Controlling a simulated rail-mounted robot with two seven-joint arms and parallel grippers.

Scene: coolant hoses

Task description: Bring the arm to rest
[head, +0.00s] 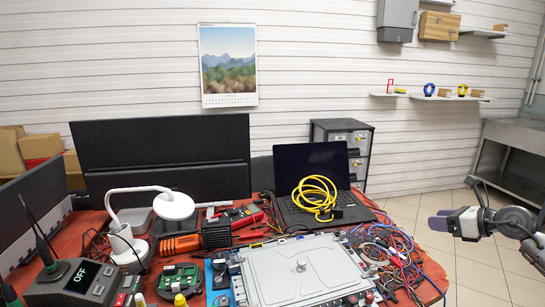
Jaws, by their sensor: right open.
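My right gripper (441,222) is at the right of the head view, past the right edge of the table, with its fingers pointing left. It is open and nothing shows between its fingers. It hangs clear of the table and touches nothing that I can see. My right arm comes in from the right edge. My left gripper does not show. Coiled yellow hose or cable (314,196) lies on the open laptop (310,165). A grey metal plate or housing (300,267) lies at the front of the table.
The red-covered table (235,235) is crowded. It holds a white lamp (174,206), a display unit reading OFF (79,279), a green circuit board (179,279) and tangled wires (385,250). Tiled floor (480,265) shows free at the right. A metal bench (514,135) stands behind.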

